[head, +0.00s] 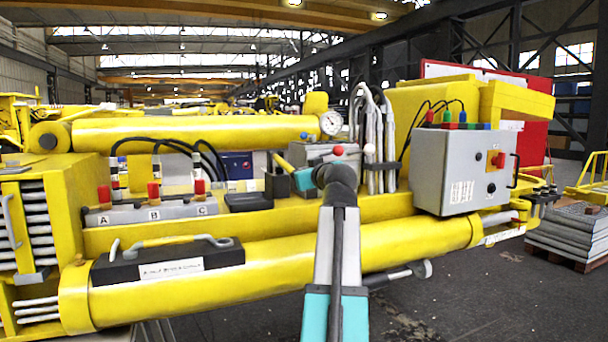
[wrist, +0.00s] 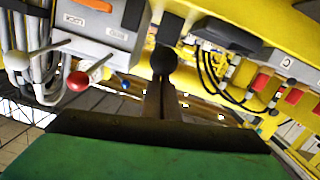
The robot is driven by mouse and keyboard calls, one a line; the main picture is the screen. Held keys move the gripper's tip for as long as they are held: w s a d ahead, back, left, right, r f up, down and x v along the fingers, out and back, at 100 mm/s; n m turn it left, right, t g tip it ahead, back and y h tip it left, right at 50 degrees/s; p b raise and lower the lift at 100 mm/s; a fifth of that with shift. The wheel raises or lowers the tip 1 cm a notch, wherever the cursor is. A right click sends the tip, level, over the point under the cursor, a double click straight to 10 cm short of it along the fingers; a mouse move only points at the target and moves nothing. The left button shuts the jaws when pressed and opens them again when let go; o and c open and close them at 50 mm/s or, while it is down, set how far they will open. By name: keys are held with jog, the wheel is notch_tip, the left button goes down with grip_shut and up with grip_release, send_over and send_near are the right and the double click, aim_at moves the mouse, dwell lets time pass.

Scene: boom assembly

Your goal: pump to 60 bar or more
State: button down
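The pressure gauge (head: 331,123) is a white round dial at the right end of the upper yellow cylinder. Its needle is too small to read. A grey valve box (head: 325,152) sits below it, with a red-knobbed lever (head: 338,150) and a white-knobbed lever (head: 369,148). The red knob also shows in the wrist view (wrist: 78,84). A short yellow bar (head: 282,162) slants left of the box. My gripper (wrist: 162,84) points at a black ball knob (wrist: 164,60). Its narrow fingers end at or just below the ball; I cannot tell whether they grip it. My wrist hides the gripper in the head view.
A valve block marked A, B, C (head: 152,213) with red-capped couplings stands left. A grey control box (head: 465,172) with a red switch is right. Grey looped hoses (head: 375,135) rise behind my wrist. A black handled case (head: 168,262) lies on the lower yellow boom.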

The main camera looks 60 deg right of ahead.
jog(key=shift+f+b, duration=1.15)
jog(key=shift+f, duration=0.75)
jog(key=shift+r, duration=0.1)
jog(key=shift+r+p, duration=0.35)
jog(key=shift+r, duration=0.2)
jog(key=r, duration=0.1)
jog(key=r+p, duration=0.1)
jog(key=r, duration=0.1)
jog(key=shift+s+a, duration=0.1)
jog(key=shift+a, duration=0.25)
jog(key=f+b+v, duration=0.1)
jog(key=b+v, duration=0.1)
jog(key=v, duration=0.8)
jog(key=shift+a+r, duration=0.15)
jog(key=shift+r, duration=0.1)
jog(key=shift+s, duration=0.15)
